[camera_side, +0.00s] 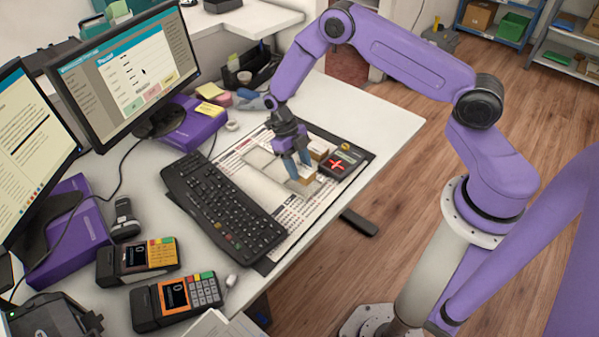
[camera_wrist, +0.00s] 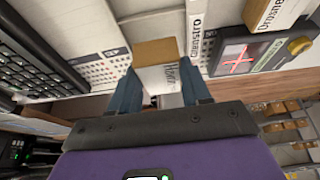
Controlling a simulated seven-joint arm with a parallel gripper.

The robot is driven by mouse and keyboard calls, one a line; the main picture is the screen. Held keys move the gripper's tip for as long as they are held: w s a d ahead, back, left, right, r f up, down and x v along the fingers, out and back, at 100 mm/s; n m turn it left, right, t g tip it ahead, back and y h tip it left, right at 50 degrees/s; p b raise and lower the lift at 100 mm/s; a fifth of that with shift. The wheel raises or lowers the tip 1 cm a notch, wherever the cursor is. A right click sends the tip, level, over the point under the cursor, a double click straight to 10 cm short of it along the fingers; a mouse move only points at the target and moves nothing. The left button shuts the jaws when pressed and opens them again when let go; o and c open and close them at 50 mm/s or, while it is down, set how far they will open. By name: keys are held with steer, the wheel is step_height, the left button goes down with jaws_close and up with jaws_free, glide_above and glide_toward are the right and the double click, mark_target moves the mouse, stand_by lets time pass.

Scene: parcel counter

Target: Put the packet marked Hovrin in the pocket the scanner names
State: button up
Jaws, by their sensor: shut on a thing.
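My gripper (camera_side: 298,170) is shut on a small brown and white packet (camera_wrist: 155,52). In the wrist view the packet sits between the blue fingertips (camera_wrist: 163,82), and its white side carries lettering that starts like "Hov", partly cut off. In the side view the packet (camera_side: 300,186) is low over the pale pocket tray (camera_side: 262,160); I cannot tell whether it touches the tray. The scanner (camera_side: 338,162) is right of the gripper and shows a red cross. The cross also shows in the wrist view (camera_wrist: 238,58); I can read no pocket name there.
A black keyboard (camera_side: 222,208) lies left of the tray. Two card terminals (camera_side: 178,300) and monitors (camera_side: 130,70) stand further left.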

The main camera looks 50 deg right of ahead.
mark_target(300, 173)
steer(key=shift+f, duration=1.4)
steer(key=shift+s, duration=0.1)
steer(key=o, duration=1.3)
steer(key=shift+f, duration=0.15)
